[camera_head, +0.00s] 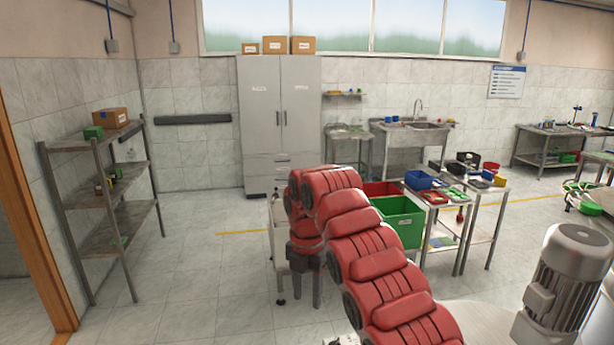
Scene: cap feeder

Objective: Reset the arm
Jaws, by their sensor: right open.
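My right arm, in red padded covers, rises from the bottom of the head view, bends over at the middle and hangs down at its far end. My right gripper (306,262) is the dark part at that end, pointing down and open. It is small and partly hidden, and I see nothing held in it. It shows in front of a light metal cart or stand (279,245), and I cannot tell the gap between them. My left gripper is not in view.
Behind my arm are a green bin (400,222), a red bin (382,189) and a small table with a blue tray (418,180). A grey motor-like machine (570,275) stands at right. A shelf rack (100,146) stands at left. The left floor (200,275) is clear.

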